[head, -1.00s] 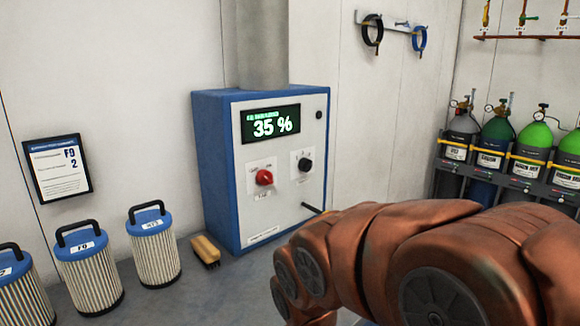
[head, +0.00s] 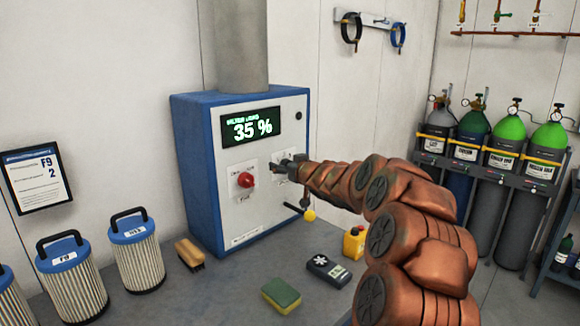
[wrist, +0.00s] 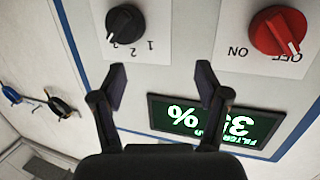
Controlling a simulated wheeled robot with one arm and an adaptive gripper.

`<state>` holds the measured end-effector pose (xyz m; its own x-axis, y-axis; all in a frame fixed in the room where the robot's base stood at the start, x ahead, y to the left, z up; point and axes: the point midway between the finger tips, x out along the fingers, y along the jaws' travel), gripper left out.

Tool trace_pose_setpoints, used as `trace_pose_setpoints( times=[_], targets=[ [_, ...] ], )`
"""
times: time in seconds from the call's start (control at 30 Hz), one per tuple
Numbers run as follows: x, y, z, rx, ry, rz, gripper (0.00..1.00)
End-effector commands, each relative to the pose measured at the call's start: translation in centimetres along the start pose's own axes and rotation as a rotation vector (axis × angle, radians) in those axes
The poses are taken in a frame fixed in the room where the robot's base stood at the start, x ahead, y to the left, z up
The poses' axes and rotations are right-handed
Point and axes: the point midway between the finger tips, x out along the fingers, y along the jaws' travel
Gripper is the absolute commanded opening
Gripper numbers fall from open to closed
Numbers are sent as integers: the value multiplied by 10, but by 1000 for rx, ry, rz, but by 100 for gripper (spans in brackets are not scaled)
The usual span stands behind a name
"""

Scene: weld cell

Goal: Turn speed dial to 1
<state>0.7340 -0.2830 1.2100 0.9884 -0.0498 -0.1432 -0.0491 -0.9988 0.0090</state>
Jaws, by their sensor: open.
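The black speed dial (wrist: 125,22) is on a white label with the numbers 1, 2 and 3, upside down in the wrist view. Its pale mark points to the lower left, toward the 3 side. My gripper (wrist: 160,80) is open and empty, with its fingertips apart from the dial, below and right of it in this view. In the head view my gripper (head: 284,167) is in front of the cabinet panel and largely covers the dial. The blue and white cabinet (head: 203,195) carries both.
A red on/off knob (head: 245,180) sits beside the dial, under a display (head: 251,126) reading 35 %. A yellow-ended lever (head: 309,215) sticks out below my gripper. A brush (head: 190,253), a sponge (head: 281,296), a dark meter (head: 328,270) and filters (head: 137,252) stand below.

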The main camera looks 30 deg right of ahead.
Motion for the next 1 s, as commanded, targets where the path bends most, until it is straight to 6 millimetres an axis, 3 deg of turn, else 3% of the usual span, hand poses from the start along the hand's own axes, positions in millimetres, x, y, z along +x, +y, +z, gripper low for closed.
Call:
trace_pose_setpoints(
  times=[0.03,0.13,0.4,0.67,1.0],
  targets=[
    [5,15,1,1,31,-23,74],
    [8,35,4,-5,89,-84,74],
    [0,65,34,-11,141,-234,74],
    [-1,69,44,-11,143,-278,74],
    [35,56,36,-14,144,-281,74]
  ],
)
